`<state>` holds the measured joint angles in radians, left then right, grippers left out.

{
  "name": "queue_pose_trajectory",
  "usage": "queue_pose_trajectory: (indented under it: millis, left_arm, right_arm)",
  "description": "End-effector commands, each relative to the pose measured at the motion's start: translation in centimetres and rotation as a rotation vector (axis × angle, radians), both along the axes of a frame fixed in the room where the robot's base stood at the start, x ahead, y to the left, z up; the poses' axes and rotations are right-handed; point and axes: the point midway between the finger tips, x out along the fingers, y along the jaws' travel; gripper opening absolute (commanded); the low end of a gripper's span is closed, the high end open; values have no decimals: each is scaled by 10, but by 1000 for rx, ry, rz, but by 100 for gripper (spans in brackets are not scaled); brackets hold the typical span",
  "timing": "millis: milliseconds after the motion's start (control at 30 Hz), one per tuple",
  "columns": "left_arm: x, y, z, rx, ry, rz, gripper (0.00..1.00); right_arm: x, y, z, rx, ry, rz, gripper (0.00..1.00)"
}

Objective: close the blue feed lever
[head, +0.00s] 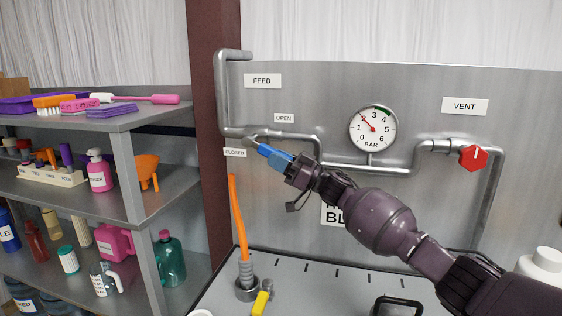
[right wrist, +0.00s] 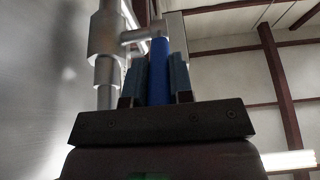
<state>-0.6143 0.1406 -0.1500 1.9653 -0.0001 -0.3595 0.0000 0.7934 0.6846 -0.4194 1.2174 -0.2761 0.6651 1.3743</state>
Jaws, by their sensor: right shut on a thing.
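The blue feed lever (head: 263,149) sits on a valve in the grey pipe at the left of the steel panel, below the FEED sign (head: 262,81). The OPEN label (head: 284,118) is above and right of it, and the CLOSED label (head: 234,153) is at its left. My right gripper (head: 277,160) is shut on the lever, coming from the lower right. In the right wrist view the bright blue lever (right wrist: 160,72) stands between the two fingers. The fingers hide part of it, and its exact angle is hard to tell. My left gripper is not in view.
A pressure gauge (head: 373,128) and a red VENT knob (head: 473,157) are to the right on the panel. An orange hose (head: 238,215) rises from the bench below the lever. Shelves (head: 150,195) with bottles and brushes stand at the left.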

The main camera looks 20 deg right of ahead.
Motion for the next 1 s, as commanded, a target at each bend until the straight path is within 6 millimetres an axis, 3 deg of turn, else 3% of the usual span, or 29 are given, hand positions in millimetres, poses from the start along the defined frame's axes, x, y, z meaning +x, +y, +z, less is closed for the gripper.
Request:
queue_pose_trajectory:
  millis: [567, 600, 767, 1000]
  left_arm:
    - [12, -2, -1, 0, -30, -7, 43]
    - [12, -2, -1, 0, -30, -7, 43]
    - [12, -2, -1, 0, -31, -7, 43]
    - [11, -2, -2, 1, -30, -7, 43]
  right_arm:
    - [2, 3, -7, 68, -46, 0, 0]
    - [2, 3, -7, 67, -45, 0, 23]
    - [2, 3, -7, 67, -45, -1, 47]
    - [2, 3, -8, 67, -44, -1, 47]
